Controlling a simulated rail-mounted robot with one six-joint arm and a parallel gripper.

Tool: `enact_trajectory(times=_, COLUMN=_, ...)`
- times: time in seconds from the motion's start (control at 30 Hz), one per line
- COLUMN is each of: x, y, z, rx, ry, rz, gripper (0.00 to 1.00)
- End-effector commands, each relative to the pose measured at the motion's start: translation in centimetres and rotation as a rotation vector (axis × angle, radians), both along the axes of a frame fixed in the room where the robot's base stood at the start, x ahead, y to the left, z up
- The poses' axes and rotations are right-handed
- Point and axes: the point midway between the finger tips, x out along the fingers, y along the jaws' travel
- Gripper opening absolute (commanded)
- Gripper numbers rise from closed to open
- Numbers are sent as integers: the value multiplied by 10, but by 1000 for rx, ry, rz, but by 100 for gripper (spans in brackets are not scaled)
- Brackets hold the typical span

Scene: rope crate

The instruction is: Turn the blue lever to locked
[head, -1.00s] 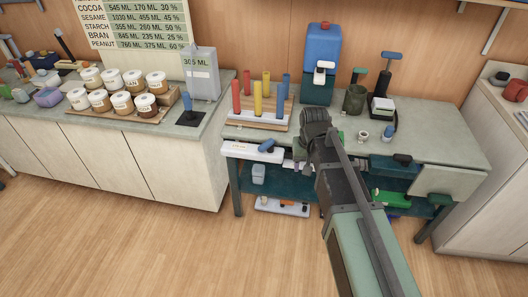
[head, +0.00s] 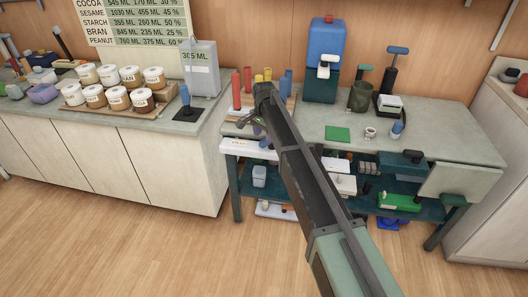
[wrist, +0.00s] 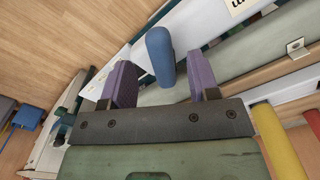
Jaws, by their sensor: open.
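The blue lever (head: 264,143) sits on a white panel (head: 240,147) at the front left edge of the workbench. In the wrist view the lever (wrist: 160,55) stands up as a rounded blue handle between my gripper's two purple fingers (wrist: 160,72). The fingers are apart, with a gap visible on each side of the handle, wider on the right. In the head view my gripper (head: 252,128) is just above the panel, and my arm hides part of the bench. The panel's lettering is too small or cut off to read.
Red, yellow and blue pegs (head: 248,80) stand in a rack right behind my gripper; they also show at the wrist view's lower right (wrist: 275,140). Another blue handle (head: 185,95) stands on a black base on the left counter. The bench's middle, around a green pad (head: 337,133), is mostly clear.

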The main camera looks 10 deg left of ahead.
Motion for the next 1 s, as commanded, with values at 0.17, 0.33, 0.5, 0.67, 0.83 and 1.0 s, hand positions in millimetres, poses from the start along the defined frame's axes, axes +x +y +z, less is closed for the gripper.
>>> enact_trajectory(times=0.17, x=0, y=0, z=-38, rx=0, ry=0, rz=0, gripper=55)
enact_trajectory(times=0.33, x=0, y=0, z=-37, rx=0, ry=0, rz=1, gripper=55)
enact_trajectory(times=0.5, x=0, y=0, z=-36, rx=0, ry=0, rz=1, gripper=46)
enact_trajectory(times=0.67, x=0, y=0, z=-36, rx=0, ry=0, rz=1, gripper=22)
enact_trajectory(times=0.83, x=0, y=0, z=-36, rx=0, ry=0, rz=1, gripper=0)
enact_trajectory(times=1.0, x=0, y=-1, z=-36, rx=0, ry=0, rz=-3, gripper=0)
